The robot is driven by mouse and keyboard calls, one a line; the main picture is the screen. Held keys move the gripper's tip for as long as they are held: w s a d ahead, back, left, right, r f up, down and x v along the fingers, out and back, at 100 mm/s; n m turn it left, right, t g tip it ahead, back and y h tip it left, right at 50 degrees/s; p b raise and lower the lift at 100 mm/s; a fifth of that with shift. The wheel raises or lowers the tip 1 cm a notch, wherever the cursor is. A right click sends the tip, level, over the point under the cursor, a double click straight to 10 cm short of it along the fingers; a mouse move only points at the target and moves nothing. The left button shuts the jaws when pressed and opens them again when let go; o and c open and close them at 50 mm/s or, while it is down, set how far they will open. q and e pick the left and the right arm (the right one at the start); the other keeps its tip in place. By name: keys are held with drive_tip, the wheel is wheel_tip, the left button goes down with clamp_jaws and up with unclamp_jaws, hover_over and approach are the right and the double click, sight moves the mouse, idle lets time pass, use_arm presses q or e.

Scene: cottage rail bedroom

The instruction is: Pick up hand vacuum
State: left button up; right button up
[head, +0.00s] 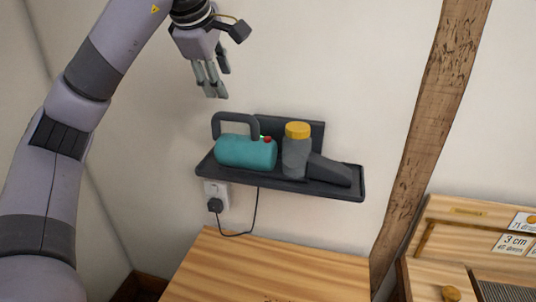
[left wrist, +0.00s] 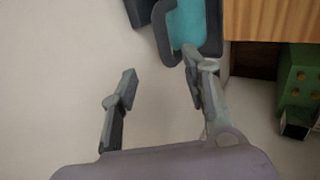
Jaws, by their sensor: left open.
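The hand vacuum (head: 246,152) has a teal body, a dark grey loop handle on top, a grey part with a yellow cap and a dark nozzle to the right. It rests on a dark wall shelf (head: 290,187). My left gripper (head: 216,90) is open and empty, above the handle and apart from it. In the left wrist view the vacuum's teal body and dark handle (left wrist: 212,30) show at the top, beyond the open fingers of my left gripper (left wrist: 160,85); the rest of it is cut off there. My right gripper is not in view.
A white wall socket with a black plug (head: 215,204) and cord sits below the shelf. A wooden surface (head: 270,270) lies under it. A wooden post (head: 432,130) stands at right, beside wooden furniture with labels. A green object (left wrist: 300,85) shows in the left wrist view.

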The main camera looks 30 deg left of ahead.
sight(235, 115)
use_arm(q)
drive_tip(key=p+x, duration=0.4)
drive_tip(key=x, duration=1)
drive_tip(key=shift+s+f+p, duration=0.1)
drive_tip(key=shift+s+p, duration=0.1)
drive_tip(key=shift+p, duration=0.2)
drive_tip(key=shift+w+f, duration=0.25)
drive_tip(key=shift+f, duration=0.2)
drive_tip(key=shift+c, duration=0.2)
clamp_jaws()
drive_tip(key=shift+r, duration=0.15)
